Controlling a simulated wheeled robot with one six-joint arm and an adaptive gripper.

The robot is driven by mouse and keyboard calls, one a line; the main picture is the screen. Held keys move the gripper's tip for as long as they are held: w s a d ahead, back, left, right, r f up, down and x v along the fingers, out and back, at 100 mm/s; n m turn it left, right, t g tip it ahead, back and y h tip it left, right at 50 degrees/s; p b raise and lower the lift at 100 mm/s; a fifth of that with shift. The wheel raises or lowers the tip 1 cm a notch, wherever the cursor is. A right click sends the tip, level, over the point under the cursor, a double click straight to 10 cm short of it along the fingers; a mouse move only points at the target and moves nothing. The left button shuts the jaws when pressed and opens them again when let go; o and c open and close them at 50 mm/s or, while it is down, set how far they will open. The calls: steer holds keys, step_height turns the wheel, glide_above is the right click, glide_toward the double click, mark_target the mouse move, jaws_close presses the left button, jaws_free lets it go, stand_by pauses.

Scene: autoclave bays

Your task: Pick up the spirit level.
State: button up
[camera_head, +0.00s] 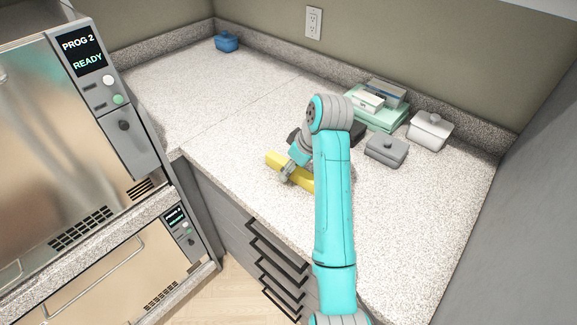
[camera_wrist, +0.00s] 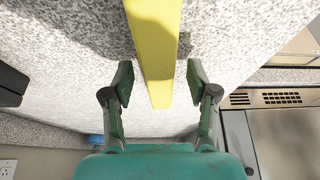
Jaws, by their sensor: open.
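The yellow spirit level (camera_head: 274,158) lies on the speckled counter, partly hidden behind my arm in the head view. In the wrist view the spirit level (camera_wrist: 154,45) is a long yellow bar running from the top edge down to between my fingers. My gripper (camera_wrist: 160,95) is open, with one finger on each side of the bar's end and a gap on both sides. In the head view my gripper (camera_head: 287,175) is at the spirit level, close to the counter. Whether the fingertips touch the counter is hard to tell.
A teal tray (camera_head: 386,118) with boxes stands at the back, beside a grey container (camera_head: 386,150) and a white container (camera_head: 430,130). A blue container (camera_head: 227,42) is in the far corner. Autoclaves (camera_head: 60,120) stand at left. The counter's left part is clear.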

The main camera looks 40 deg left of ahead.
steer(key=shift+a+f, duration=0.2)
steer(key=shift+f, duration=0.35)
jaws_close()
steer(key=shift+r, duration=0.1)
